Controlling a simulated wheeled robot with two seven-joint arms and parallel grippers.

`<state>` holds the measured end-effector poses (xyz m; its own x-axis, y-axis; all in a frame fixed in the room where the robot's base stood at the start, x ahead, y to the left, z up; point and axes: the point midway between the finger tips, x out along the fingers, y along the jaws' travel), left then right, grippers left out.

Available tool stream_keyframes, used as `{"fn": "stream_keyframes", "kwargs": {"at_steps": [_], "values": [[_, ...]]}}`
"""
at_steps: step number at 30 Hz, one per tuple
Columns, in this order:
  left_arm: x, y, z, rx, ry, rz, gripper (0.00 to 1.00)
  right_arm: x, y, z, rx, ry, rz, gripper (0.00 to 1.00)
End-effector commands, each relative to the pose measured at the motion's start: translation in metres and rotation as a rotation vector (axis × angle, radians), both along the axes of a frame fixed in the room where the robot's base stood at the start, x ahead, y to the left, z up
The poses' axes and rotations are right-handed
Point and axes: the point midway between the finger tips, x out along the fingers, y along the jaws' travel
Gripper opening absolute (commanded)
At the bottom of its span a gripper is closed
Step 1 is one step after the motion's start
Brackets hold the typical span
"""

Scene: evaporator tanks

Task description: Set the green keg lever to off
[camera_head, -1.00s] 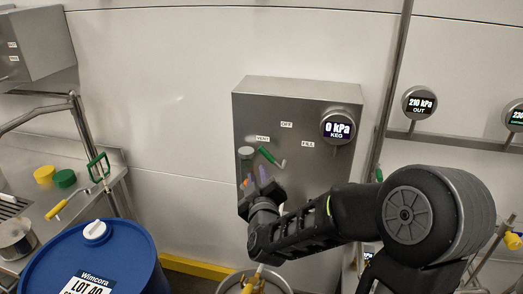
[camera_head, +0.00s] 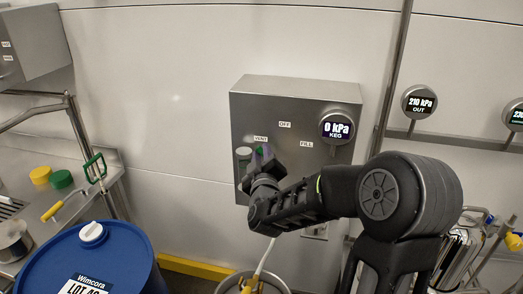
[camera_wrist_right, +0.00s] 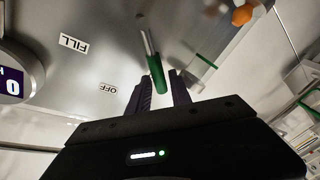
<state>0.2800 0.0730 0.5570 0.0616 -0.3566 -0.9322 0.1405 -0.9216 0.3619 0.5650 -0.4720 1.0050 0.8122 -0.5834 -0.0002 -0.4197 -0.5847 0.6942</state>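The green keg lever shows in the right wrist view as a green grip (camera_wrist_right: 155,74) on a metal rod. In the head view only a bit of its green end (camera_head: 259,150) shows; my right gripper (camera_head: 264,157) hides the rest. In the right wrist view my right gripper (camera_wrist_right: 160,88) has its dark fingers apart, with the tip of the green grip between or just ahead of them. Contact cannot be told. The OFF label (camera_head: 285,125) is above the lever, VENT (camera_head: 261,139) at the lever's end and FILL (camera_head: 306,144) to the right. My left gripper is not in view.
The steel panel (camera_head: 245,110) carries a round KEG gauge (camera_head: 337,128) reading 0 kPa. A blue drum (camera_head: 120,250) stands at the lower left, beside a steel counter with yellow and green caps (camera_head: 62,179). Pipes and an OUT gauge (camera_head: 419,102) are at the right.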

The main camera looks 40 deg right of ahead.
Motion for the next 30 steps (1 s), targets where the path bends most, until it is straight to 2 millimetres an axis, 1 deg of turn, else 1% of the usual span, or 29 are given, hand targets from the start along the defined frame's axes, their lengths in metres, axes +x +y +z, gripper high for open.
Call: {"fn": "stream_keyframes", "kwargs": {"at_steps": [1,4,13,22,30], "values": [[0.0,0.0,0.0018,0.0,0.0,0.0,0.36,0.0051,-0.0036,0.0005,0.001,0.001,0.0,0.25],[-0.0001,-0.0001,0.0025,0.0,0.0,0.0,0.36,0.0111,-0.0076,0.0003,0.0,0.001,0.001,0.25],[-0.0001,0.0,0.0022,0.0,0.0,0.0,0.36,0.013,-0.0089,-0.0001,0.001,-0.001,0.001,0.25],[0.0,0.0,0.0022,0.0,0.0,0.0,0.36,0.0129,-0.0088,-0.0001,0.001,-0.001,0.001,0.01],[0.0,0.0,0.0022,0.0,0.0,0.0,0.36,0.0128,-0.0087,-0.0003,0.001,-0.001,0.001,0.0]]}}
